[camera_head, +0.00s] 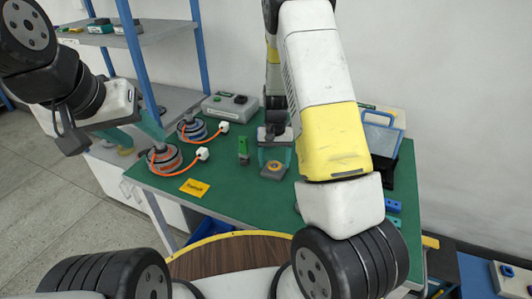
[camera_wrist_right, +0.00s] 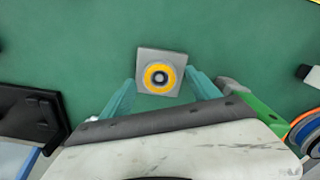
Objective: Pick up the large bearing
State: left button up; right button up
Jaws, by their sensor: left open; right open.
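A round bearing with a yellow-orange ring and dark centre (camera_head: 274,167) sits on a grey square block (camera_head: 266,175) on the green table. In the right wrist view the bearing (camera_wrist_right: 150,78) and its block (camera_wrist_right: 145,55) lie beyond and between the teal fingertips. My right gripper (camera_head: 275,158) is open and points down over the block, with nothing held; its fingers also show in the right wrist view (camera_wrist_right: 160,82). I cannot tell the exact height gap. My left gripper (camera_head: 140,128) is open at the left, near the hub motors.
Two hub motors (camera_head: 165,158) with orange cables stand at the table's left. A grey control box (camera_head: 230,107) is at the back. A green upright part (camera_head: 243,148) is left of the block.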

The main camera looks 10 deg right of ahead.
jog(key=shift+f, duration=0.35)
jog(key=c, duration=1.5)
jog(key=shift+r, duration=0.1)
jog(key=shift+c, duration=0.2)
